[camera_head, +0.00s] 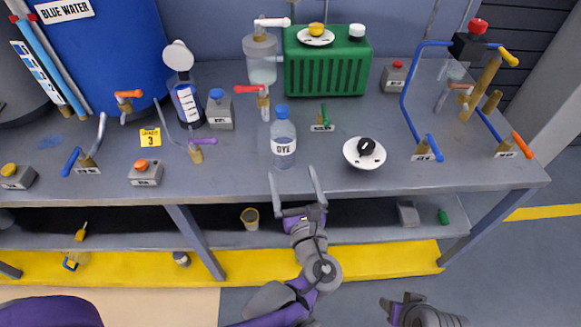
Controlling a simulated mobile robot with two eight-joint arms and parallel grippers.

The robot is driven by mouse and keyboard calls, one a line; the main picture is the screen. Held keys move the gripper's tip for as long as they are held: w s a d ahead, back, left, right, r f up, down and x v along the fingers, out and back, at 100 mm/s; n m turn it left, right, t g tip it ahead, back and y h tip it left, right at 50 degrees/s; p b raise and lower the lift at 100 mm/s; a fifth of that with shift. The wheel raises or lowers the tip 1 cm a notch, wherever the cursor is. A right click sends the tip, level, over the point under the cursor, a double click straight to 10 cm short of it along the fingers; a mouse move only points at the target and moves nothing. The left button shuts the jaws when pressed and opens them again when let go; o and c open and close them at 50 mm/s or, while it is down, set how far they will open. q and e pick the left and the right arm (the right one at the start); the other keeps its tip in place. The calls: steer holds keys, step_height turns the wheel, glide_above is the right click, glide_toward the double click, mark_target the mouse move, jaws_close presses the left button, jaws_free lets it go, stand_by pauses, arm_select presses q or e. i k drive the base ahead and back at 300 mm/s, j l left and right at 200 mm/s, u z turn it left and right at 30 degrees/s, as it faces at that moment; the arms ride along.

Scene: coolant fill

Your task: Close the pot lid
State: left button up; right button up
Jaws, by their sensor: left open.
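A dark blue pot (187,105) with a white scale on its side stands on the left half of the bench. A round, pale lid (178,56) stands raised above its top, so the pot looks open. My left gripper (291,174) is open and empty at the bench's front edge, to the right of the pot and well apart from it. Its two fingers point at the bench, just in front of the bottle marked DYE (283,146). My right gripper (388,308) is low at the bottom edge, off the bench; its finger opening is unclear.
A glass jar (261,70) and a green tank (328,68) stand at the back. A white disc (353,157) lies right of the bottle.

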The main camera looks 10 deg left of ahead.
mark_target(177, 56)
steer(key=u, duration=1.25)
